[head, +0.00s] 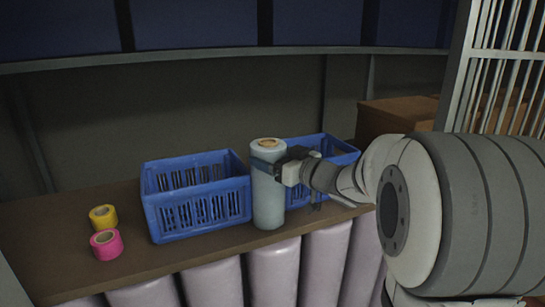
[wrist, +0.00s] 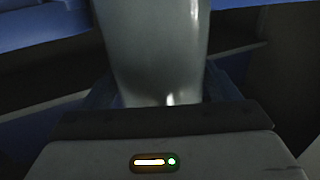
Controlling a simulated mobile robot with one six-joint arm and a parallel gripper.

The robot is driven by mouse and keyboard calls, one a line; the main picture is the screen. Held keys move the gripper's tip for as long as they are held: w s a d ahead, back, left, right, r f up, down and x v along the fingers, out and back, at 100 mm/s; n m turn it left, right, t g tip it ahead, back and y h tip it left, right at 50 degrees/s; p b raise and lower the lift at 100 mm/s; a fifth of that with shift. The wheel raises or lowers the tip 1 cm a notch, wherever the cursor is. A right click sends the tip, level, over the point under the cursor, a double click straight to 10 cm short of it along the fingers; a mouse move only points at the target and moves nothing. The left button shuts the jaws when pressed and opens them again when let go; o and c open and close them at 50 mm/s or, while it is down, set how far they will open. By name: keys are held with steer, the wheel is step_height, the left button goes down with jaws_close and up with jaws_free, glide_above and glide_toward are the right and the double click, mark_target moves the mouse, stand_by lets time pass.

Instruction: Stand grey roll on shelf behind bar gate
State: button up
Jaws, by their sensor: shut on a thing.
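The grey roll (head: 268,200) is upright, with a brown core showing at its top, in front of the gap between two blue crates. My gripper (head: 268,165) is shut around its upper part, coming from the right. Its base is close to the brown shelf (head: 130,262) near the front edge; I cannot tell whether it touches. In the wrist view the roll (wrist: 152,45) fills the upper middle, beyond the gripper body. The bar gate (head: 510,70) is at the upper right in the head view, partly hidden below by my arm.
The left blue crate (head: 205,216) and the right blue crate (head: 345,156) flank the roll. A yellow tape roll (head: 103,217) and a pink one (head: 106,244) lie at the left. A cardboard box (head: 395,117) is at the back right. Several pale rolls (head: 273,275) stand below the shelf.

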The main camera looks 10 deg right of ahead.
steer(key=o, duration=1.8)
steer(key=shift+c, duration=0.2)
steer(key=shift+s+d+r, duration=0.1)
steer(key=shift+s, duration=0.05)
steer(key=s+d+f+m+t+h+b, duration=0.1)
steer(key=s+d+m+t+h+b, duration=0.1)
steer(key=s+d+m+h, duration=0.5)
steer(key=s+a+f+g+h, duration=0.1)
steer(key=s+a+f+g, duration=0.3)
steer(key=s, duration=0.7)
steer(key=s+a+f+g+h, duration=0.1)
steer(key=s+a+f+g, duration=0.3)
steer(key=s+f+g, duration=0.5)
step_height(320, 180, down, 4)
steer(key=s, duration=0.2)
steer(key=shift+s+h, duration=0.35)
steer(key=shift+h, duration=0.05)
